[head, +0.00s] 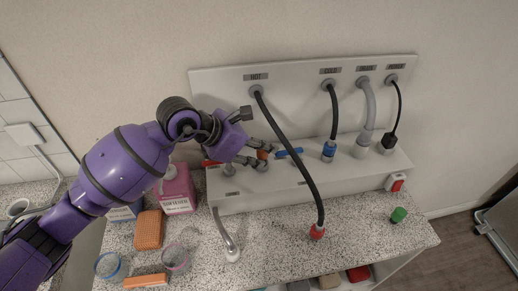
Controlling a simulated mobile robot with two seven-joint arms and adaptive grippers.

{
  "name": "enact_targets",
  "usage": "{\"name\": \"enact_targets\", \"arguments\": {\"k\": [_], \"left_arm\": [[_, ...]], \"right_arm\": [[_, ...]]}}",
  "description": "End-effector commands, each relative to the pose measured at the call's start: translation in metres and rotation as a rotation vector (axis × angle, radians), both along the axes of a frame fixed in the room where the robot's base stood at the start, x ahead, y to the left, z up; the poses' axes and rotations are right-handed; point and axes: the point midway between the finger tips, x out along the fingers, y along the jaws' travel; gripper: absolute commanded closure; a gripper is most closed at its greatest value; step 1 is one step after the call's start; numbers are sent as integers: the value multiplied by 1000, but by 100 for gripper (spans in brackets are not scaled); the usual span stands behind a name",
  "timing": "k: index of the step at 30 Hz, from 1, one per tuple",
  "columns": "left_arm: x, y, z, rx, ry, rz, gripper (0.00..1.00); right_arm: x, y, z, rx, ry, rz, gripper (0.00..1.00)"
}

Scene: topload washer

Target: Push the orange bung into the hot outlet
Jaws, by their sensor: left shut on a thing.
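My left gripper (262,155) is shut on the orange bung (262,154), of which only a small part shows between the dark fingers. The gripper is over the white ledge of the washer box. A grey fitting (230,170) stands on the ledge left of the fingers, near a red handle (210,163). The fingers and wrist hide part of the ledge, so I cannot tell exactly where the hot outlet is or whether the bung touches it. My right gripper is not in view.
A black hose from the HOT label (256,77) crosses close right of the gripper to a red connector (317,232) on the counter. A blue handle (291,152) is beside the fingers. A pink softener bottle (178,192) and orange sponge (148,230) stand left. A green bung (398,214) is right.

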Motion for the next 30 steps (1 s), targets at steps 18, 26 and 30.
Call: {"name": "enact_targets", "arguments": {"k": [18, 26, 30], "left_arm": [[0, 0, -1, 4, 2, 0, 97], [0, 0, -7, 4, 4, 0, 97], [0, 0, -10, 5, 4, 0, 97]], "right_arm": [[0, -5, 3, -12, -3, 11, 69], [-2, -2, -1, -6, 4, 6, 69], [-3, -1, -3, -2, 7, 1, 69]]}}
